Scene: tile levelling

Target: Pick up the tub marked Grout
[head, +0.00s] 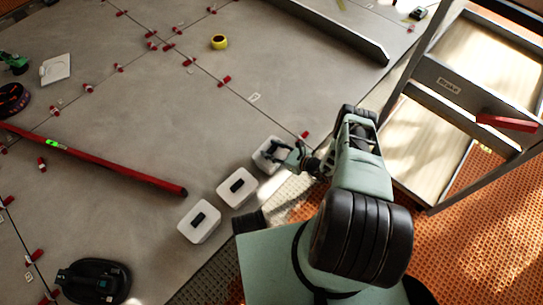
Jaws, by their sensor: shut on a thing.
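Three white tubs with dark lid handles stand in a slanting row on the grey tiles. The nearest tub (199,222) and the middle tub (237,187) stand free. The farthest tub (264,153) is at my gripper (275,151), which is shut on it from the right, around the upper part. The fingers cover part of its top. I cannot read any marking on the tubs, so I cannot tell which one is marked Grout. Whether the held tub still touches the tile is not clear.
A red spirit level (110,165) lies at the left. A yellow tape roll (219,42) and red levelling clips (224,81) are on the tiles. A long grey metal bar (335,32) lies at the back. A shelf-like frame (455,85) stands right. Black knee pads (92,281) lie lower left.

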